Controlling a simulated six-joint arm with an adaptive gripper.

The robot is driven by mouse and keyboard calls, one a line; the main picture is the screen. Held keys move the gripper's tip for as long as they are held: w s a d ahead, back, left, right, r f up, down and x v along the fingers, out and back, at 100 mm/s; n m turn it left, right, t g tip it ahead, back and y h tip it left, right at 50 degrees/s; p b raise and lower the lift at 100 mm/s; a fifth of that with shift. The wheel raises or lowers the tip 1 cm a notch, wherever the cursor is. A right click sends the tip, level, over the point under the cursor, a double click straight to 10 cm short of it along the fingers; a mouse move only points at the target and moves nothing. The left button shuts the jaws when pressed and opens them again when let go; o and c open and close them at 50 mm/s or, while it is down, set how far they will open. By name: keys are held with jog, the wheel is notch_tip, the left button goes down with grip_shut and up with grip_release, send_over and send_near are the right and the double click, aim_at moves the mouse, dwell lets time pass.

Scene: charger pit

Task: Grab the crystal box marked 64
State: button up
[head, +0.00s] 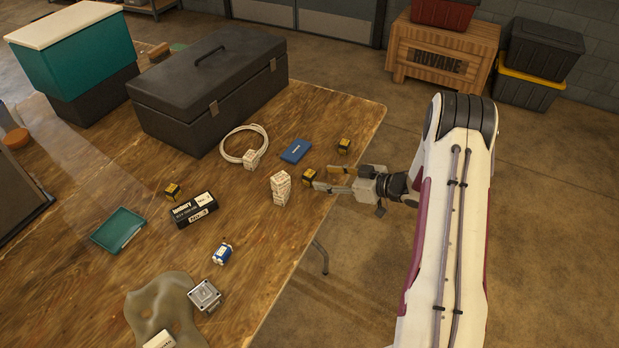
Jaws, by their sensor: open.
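No "64" marking is legible in the head view, so I cannot tell which box is the crystal box marked 64. Small black and yellow boxes sit on the table: one near the right edge (344,146), one just off my fingertips (309,177), and one further left (172,191). A blue and white box (222,253) lies nearer the front. A pale box with reddish print (281,188) stands upright left of my gripper. My gripper (324,178) is open, reaching in from the right over the table edge. Whether the nearest black and yellow box is partly between the fingers is unclear.
A white cable coil (225,150) with a small pale box (251,159), a blue flat case (296,151), a black labelled box (194,209), a teal tray (118,229) and a metal block (205,295) are around. A large dark toolbox (170,110) stands behind.

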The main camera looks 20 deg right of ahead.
aim_at(310, 174)
jog(key=shift+x, duration=1.3)
jog(key=shift+w+d+x, duration=0.1)
jog(key=shift+d+x, duration=0.05)
jog(key=shift+x, duration=1.15)
jog(key=shift+w+d+x, duration=0.15)
jog(key=shift+x, duration=1.15)
jog(key=c, duration=1)
